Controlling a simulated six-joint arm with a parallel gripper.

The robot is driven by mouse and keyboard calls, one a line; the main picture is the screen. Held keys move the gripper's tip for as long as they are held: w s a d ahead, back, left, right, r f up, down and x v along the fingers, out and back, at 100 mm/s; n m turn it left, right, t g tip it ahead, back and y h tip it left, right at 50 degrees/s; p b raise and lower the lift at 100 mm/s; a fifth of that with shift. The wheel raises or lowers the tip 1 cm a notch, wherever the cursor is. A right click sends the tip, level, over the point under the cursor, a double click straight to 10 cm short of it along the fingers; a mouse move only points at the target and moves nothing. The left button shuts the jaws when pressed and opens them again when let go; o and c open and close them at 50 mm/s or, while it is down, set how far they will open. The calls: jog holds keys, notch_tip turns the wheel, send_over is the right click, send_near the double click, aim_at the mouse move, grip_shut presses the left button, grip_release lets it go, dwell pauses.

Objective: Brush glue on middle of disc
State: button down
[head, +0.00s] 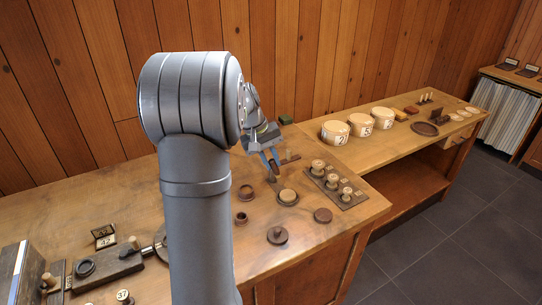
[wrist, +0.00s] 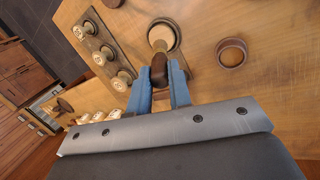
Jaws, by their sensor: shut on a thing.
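My gripper (head: 271,163) is shut on a dark brown handle, which looks like the brush (wrist: 159,68). Its blue fingers (wrist: 160,88) show on both sides of the handle in the wrist view. A round disc (head: 288,196) with a dark rim and pale middle lies on the bench, just right of and in front of the gripper in the head view. In the wrist view the brush overlaps the disc (wrist: 174,29), and its end shows against the pale face. I cannot tell whether it touches. Any glue on the disc is too small to make out.
A dark board with several pale spools (head: 331,181) stands right of the disc. A dark ring (head: 245,192) lies to its left and a knobbed dark lid (head: 277,235) in front. Numbered pale tubs (head: 335,132) stand on the further bench. Bare bench lies between these things.

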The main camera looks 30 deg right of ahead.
jog(key=shift+f, duration=2)
jog(key=shift+s+d+f, duration=0.1)
jog(key=shift+d+f, duration=0.75)
jog(key=shift+f, duration=0.1)
jog(key=shift+s+d, duration=0.15)
jog(key=shift+d, duration=1.8)
jog(key=a, duration=0.4)
jog(key=shift+w, duration=0.3)
jog(key=shift+s+d, duration=0.1)
jog(key=shift+d, duration=1.9)
jog(key=shift+a, duration=2.7)
notch_tip(320, 180, up, 8)
send_over(276, 173)
jog(key=w, duration=0.2)
jog(key=shift+a, duration=0.4)
